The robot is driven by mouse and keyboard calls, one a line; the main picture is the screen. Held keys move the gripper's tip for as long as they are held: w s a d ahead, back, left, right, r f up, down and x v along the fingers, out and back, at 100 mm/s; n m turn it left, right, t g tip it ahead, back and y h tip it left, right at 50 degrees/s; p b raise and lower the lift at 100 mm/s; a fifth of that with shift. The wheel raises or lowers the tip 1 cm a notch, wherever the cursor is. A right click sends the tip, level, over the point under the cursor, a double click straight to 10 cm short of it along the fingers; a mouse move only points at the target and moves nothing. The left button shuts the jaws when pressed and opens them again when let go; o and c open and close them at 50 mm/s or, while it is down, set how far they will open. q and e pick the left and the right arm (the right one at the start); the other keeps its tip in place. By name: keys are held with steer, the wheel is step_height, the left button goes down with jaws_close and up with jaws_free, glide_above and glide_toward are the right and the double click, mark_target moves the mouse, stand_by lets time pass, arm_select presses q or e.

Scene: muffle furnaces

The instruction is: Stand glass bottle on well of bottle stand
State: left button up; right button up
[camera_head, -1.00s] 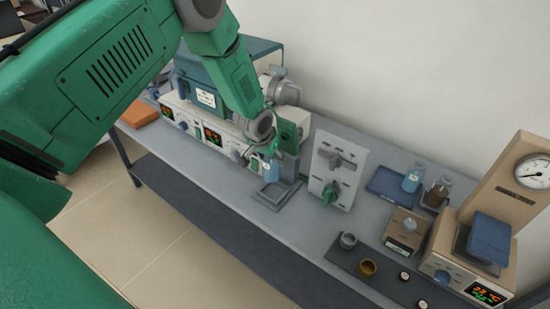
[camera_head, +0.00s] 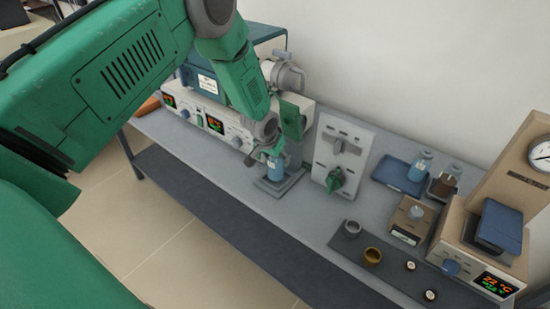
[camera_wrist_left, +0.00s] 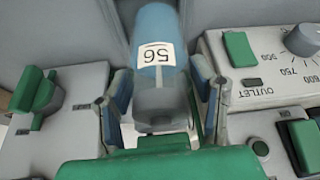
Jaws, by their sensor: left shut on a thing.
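The glass bottle (camera_head: 275,170) is blue and upright, low over the grey bottle stand (camera_head: 293,181). My left gripper (camera_head: 272,152) is shut on its upper part from above. In the left wrist view the bottle (camera_wrist_left: 154,25) carries a white label reading 56, with gripper fingers on both sides. The stand has a flat base and an upright back part. The bottle hides its well, and I cannot tell whether the bottle's bottom touches it. My right gripper is not in view.
A furnace with a control panel (camera_head: 215,124) stands left of the stand. A grey panel with a green knob (camera_head: 336,180) stands close on its right.

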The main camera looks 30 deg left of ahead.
arm_select(q)
steer(key=shift+s+d+f, duration=0.2)
steer(key=shift+d+f, duration=0.2)
steer(key=shift+d, duration=0.15)
steer(key=o, duration=1.7)
steer(key=shift+w, duration=0.15)
steer(key=shift+a, duration=0.55)
steer(key=shift+r, duration=0.1)
steer(key=v, duration=1.1)
steer(key=shift+d+r, duration=0.1)
steer(key=shift+r, duration=0.3)
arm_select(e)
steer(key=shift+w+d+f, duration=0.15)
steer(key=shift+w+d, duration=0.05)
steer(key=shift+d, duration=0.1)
